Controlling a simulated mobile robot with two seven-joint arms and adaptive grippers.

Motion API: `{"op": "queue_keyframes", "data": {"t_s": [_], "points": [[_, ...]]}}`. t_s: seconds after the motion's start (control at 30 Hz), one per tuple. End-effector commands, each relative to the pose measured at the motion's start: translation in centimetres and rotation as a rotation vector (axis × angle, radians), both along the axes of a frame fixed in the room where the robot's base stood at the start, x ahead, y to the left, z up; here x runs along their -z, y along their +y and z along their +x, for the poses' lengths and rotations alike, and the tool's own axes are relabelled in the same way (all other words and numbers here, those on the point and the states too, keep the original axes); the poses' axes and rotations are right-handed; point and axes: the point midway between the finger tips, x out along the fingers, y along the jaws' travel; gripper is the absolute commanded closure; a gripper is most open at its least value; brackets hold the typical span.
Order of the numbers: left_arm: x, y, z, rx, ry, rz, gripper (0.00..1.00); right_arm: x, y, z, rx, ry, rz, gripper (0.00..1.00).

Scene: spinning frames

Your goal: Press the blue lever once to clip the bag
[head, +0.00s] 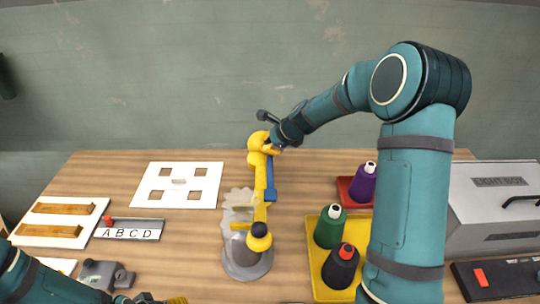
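The blue lever (270,182) is a narrow upright strip on the right side of a yellow clipping device (260,190). The device stands on a round grey base (246,264) and has a dark knob near its lower end. A pale, translucent bag (236,204) lies against its left side. My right gripper (272,136) is at the device's far top end, above the lever in the picture. Its fingers blend with the yellow parts there, so contact and opening are unclear. My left gripper (155,299) is at the bottom edge, mostly cut off, away from the device.
A yellow tray (318,285) with green and black spools stands to the right, a red tray (343,191) with a purple spool behind it. A grey light box (492,213) is far right. White boards and a lettered strip (128,234) lie left. My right arm hides some table.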

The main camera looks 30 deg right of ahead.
Motion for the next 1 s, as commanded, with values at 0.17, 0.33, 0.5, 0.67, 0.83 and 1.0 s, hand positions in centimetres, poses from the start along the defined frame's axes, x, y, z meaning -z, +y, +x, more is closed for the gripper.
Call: {"op": "queue_keyframes", "data": {"t_s": [0.17, 0.33, 0.5, 0.67, 0.83, 1.0], "points": [[0.2, 0.0, 0.0, 0.0, 0.0, 0.0, 0.39, 0.2, 0.0, 0.0, 0.0, 0.0, 0.0, 1.0], [0.4, 0.0, 0.0, 0.0, 0.0, 0.0, 0.39, 0.5, 0.0, -0.1, 0.0, 0.001, 0.0, 1.0], [0.6, 0.0, 0.0, 0.0, 0.0, 0.0, 0.39, 0.8, 0.0, -0.2, 0.0, 0.003, 0.0, 1.0], [0.7, 0.0, 0.0, 0.0, 0.0, 0.0, 0.39, 1.0, 0.0, -0.2, 0.0, 0.005, 0.0, 1.0], [0.9, 0.0, 0.0, 0.0, 0.0, 0.0, 0.39, 1.4, 0.0, -0.3, 0.0, 0.008, 0.0, 1.0], [1.1, 0.0, 0.0, 0.0, 0.0, 0.0, 0.39, 1.7, 0.0, -0.4, 0.0, 0.011, -0.001, 1.0]]}}
